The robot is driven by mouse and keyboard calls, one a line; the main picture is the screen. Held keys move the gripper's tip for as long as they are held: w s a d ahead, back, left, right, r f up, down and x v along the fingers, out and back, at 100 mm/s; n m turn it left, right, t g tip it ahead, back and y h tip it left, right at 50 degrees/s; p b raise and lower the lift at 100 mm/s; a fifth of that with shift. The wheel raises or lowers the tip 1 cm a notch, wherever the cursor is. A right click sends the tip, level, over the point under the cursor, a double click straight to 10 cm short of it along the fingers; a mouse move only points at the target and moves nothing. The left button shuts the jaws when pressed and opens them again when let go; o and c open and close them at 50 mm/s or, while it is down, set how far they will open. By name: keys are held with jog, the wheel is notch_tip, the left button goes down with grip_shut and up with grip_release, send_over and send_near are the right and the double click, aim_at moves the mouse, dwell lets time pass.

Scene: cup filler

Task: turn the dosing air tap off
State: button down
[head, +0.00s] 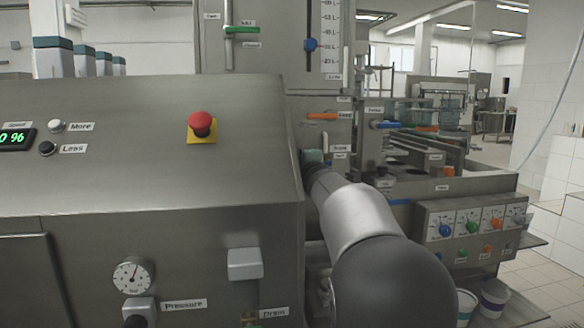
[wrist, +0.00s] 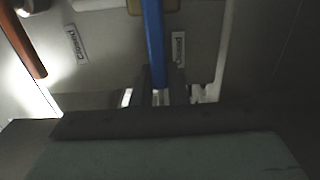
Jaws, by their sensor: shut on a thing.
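In the wrist view a blue tap lever (wrist: 153,35) runs down from the top edge to between my gripper's fingers (wrist: 158,78), which are shut on its lower end. A small label reading "Closed" (wrist: 76,43) is left of the lever, and another label (wrist: 178,48) is right of it, too blurred to read. No label naming this tap as dosing air is legible. In the head view my arm reaches past the right end of the steel console, and my fingers are hidden there. The head view also shows a blue handle (head: 386,124); I cannot tell if it is the same one.
An orange lever (wrist: 22,40) is close on the left in the wrist view. In the head view an orange handle (head: 322,116) is above my wrist. The console (head: 110,120) with a red emergency button (head: 201,123) stands left. A dial panel (head: 468,232) is at right.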

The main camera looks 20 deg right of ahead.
jog(key=shift+f, duration=0.1)
jog(key=c, duration=1.4)
grip_release()
jog(key=shift+c, duration=0.2)
jog(key=s+a+b, duration=0.1)
jog(key=s+a, duration=0.2)
jog(key=s, duration=1.4)
jog(key=shift+b, duration=0.4)
jog(key=shift+d, duration=0.2)
